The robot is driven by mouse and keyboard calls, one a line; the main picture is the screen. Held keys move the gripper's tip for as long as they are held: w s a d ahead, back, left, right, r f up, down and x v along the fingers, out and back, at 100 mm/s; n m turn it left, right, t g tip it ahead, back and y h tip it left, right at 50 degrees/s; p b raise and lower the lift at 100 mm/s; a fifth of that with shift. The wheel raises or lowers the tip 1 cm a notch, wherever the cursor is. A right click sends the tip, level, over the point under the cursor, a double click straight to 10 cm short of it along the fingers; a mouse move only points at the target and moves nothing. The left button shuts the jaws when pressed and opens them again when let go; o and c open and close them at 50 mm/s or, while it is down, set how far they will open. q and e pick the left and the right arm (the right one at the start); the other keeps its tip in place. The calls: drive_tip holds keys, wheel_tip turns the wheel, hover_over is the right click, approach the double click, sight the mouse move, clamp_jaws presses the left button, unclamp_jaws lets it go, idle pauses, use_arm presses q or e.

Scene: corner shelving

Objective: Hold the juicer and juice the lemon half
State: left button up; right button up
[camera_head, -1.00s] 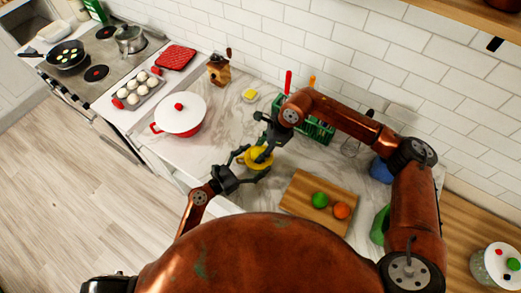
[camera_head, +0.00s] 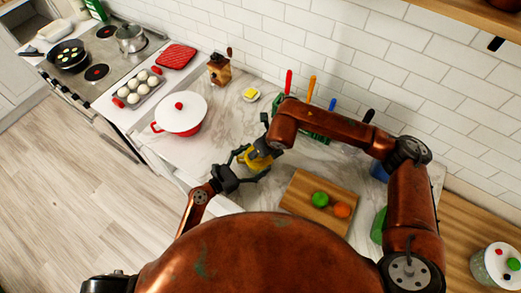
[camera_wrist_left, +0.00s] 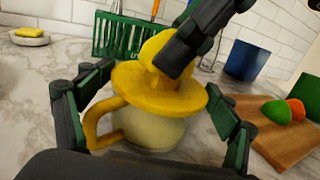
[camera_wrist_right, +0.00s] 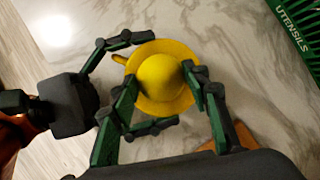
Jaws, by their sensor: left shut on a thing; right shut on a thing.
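The juicer has a yellow top with a spout and handle over a pale, see-through jug (camera_wrist_left: 150,132); it stands upright on the counter. My left gripper (camera_head: 257,163) is shut around the juicer (camera_head: 254,163) from the side, one finger on each side in the left wrist view. The lemon half (camera_wrist_right: 158,78) is a yellow dome on the juicer's top. My right gripper (camera_wrist_right: 161,88) is shut on the lemon half from above.
A cutting board (camera_head: 296,203) with a green fruit (camera_head: 320,199) and an orange fruit (camera_head: 342,210) lies to the right. A green utensil rack (camera_wrist_left: 130,36) stands behind. A red-white pot (camera_head: 180,115) and a yellow sponge on a dish (camera_head: 251,94) are to the left and behind.

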use_arm(q)
drive_tip(key=shift+r, duration=0.1)
use_arm(e)
drive_tip(key=shift+s+f+m, duration=0.15)
drive_tip(key=shift+f+m, duration=0.1)
drive_tip(key=shift+m, duration=0.25)
use_arm(q)
drive_tip(key=shift+w, duration=0.1)
use_arm(e)
drive_tip(key=shift+r, duration=4.25)
use_arm(q)
drive_tip(key=o, duration=1.2)
drive_tip(key=shift+o, duration=0.2)
